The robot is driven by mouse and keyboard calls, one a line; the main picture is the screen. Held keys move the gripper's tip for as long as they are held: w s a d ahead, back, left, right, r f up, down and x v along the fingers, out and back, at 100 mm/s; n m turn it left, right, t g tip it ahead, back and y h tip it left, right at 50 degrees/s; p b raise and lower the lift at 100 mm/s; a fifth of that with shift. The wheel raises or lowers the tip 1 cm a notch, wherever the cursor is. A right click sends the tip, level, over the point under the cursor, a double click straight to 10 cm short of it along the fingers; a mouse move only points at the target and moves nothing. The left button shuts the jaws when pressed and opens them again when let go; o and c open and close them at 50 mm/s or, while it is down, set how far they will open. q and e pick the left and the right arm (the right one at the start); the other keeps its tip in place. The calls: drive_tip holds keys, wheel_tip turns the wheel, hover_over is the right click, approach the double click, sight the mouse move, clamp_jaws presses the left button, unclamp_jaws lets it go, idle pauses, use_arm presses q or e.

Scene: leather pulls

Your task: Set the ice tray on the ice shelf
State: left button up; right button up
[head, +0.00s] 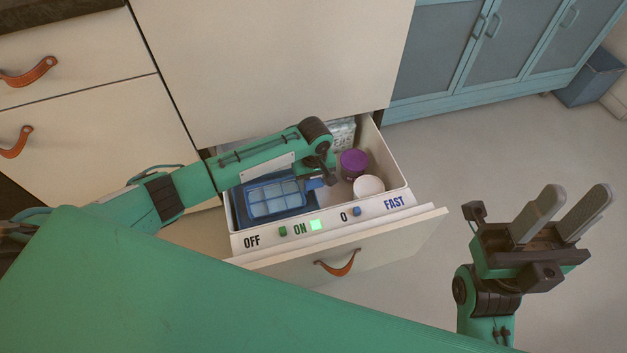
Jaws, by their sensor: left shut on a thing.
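The blue ice tray (275,198) with pale cells is at the left side of the open freezer drawer. A darker blue surface (240,212), which looks like the ice shelf, shows around and under its left edge. I cannot tell whether the tray touches it. My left gripper (314,184) is at the tray's right end, shut on it; the wrist and arm hide its fingertips and part of the tray's far side. My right gripper (572,205) is open and empty, over the floor right of the drawer.
The drawer (412,222) also holds a purple-lidded tub (353,162), a white round tub (368,186) and a clear bag (342,134). Its front rim carries a green switch (283,231), a lit green square (316,225) and a blue switch (357,211). Floor at right is clear.

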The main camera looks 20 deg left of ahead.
use_arm(q)
drive_tip(key=o, duration=1.4)
drive_tip(key=shift+f, duration=0.1)
